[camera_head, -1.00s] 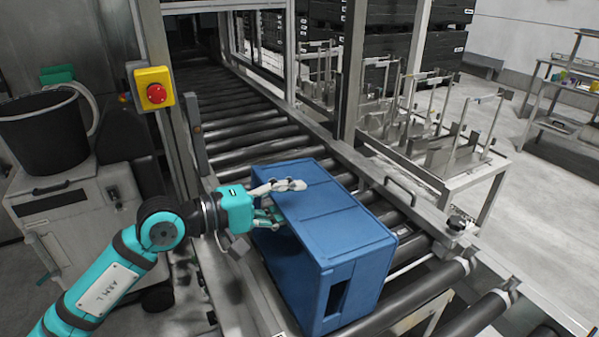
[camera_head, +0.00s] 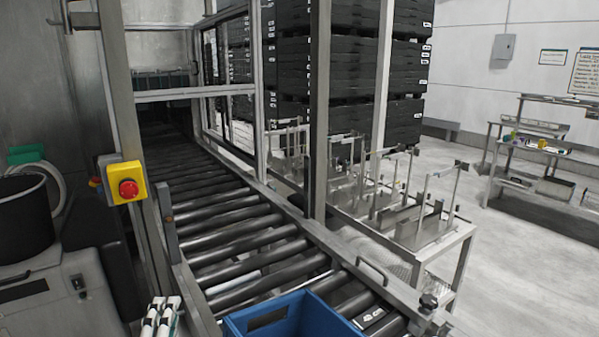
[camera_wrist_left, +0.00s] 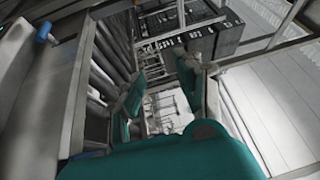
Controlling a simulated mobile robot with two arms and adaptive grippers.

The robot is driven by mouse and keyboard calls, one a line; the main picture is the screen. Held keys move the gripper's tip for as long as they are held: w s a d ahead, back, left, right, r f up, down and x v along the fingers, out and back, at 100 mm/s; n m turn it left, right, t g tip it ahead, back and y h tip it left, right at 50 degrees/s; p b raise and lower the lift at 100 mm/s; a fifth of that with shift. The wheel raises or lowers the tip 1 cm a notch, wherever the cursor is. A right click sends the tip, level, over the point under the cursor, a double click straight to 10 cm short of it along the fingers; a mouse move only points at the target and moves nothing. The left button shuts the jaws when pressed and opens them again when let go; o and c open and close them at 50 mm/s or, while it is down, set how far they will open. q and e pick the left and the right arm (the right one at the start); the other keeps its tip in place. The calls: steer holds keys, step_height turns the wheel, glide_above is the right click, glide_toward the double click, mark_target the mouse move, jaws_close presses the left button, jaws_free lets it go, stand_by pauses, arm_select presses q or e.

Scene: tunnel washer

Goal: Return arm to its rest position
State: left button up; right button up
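My left gripper (camera_head: 163,308) is at the bottom edge of the head view, with only its pale fingers showing, pointing up. In the left wrist view its two fingers (camera_wrist_left: 160,82) stand apart with a gap between them, and nothing is held. The rest of my left arm is out of the head view. A blue crate (camera_head: 312,309) is on the roller conveyor (camera_head: 237,240), to the right of the gripper and apart from it. Only its upper part shows, with its open side up; the rest is cut off. My right gripper is in neither view.
A post beside the conveyor carries a yellow box with a red button (camera_head: 127,188). A black bucket (camera_head: 22,222) stands on a grey cabinet at the left. Metal racks (camera_head: 420,228) stand right of the conveyor. Shelves (camera_head: 530,150) are farther right, with open floor between.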

arm_select(q)
steer(key=s+a+f+n+g, duration=0.1)
steer(key=s+f+n+g, duration=0.35)
steer(key=f, duration=0.35)
steer(key=s+a+f+n+g, duration=0.1)
steer(key=s+f+n+g, duration=0.35)
steer(key=f, duration=0.35)
steer(key=s+d+f+n+g+h, duration=0.1)
steer(key=s+d+f+n+g, duration=0.2)
steer(key=s, duration=0.4)
steer(key=s+d+f+n+g+h, duration=0.1)
steer(key=s+f+n+g+h, duration=0.15)
steer(key=s+f, duration=0.45)
step_height(320, 180, down, 25)
steer(key=s+g, duration=0.2)
steer(key=s, duration=0.1)
steer(key=s+a+f+g+y, duration=0.1)
steer(key=s+a+f, duration=0.1)
steer(key=s+f, duration=1.4)
steer(key=shift+s+a, duration=0.2)
steer(key=shift+f, duration=0.1)
